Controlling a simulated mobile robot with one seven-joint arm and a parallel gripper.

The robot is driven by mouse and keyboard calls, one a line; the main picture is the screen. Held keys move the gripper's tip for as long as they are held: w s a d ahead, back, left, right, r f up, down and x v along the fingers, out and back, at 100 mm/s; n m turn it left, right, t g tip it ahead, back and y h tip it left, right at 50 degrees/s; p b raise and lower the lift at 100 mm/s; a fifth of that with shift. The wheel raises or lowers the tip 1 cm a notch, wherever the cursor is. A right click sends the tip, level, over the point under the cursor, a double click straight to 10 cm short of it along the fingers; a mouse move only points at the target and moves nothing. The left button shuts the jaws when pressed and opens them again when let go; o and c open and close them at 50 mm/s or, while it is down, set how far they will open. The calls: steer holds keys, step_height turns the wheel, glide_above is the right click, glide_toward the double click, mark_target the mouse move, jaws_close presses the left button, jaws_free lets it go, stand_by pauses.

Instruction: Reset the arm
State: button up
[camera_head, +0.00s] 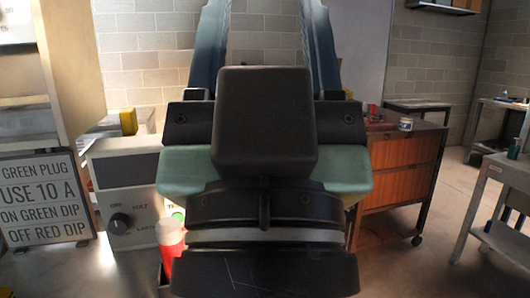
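My gripper (265,120) fills the middle of the head view, seen very close from behind. It has a dark block on top, a teal body with black side pieces, and black bands below. Two blue bars rise from it to the top edge, with a gap between them through which the wall shows. Their upper ends are cut off by the frame, so I cannot tell whether the gripper is open or shut. I see nothing held in it.
A grey table (40,275) at the left holds a sign (43,198), a white unit with a knob (128,195) and a red bottle (171,240). An orange-brown wheeled cabinet (400,184) stands behind at the right. A grey bench (503,172) is at the far right, with open floor between.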

step_height(320, 180, up, 19)
steer(key=p, duration=1.6)
steer(key=shift+f, duration=0.2)
steer(key=shift+a, duration=0.1)
steer(key=shift+c, duration=0.4)
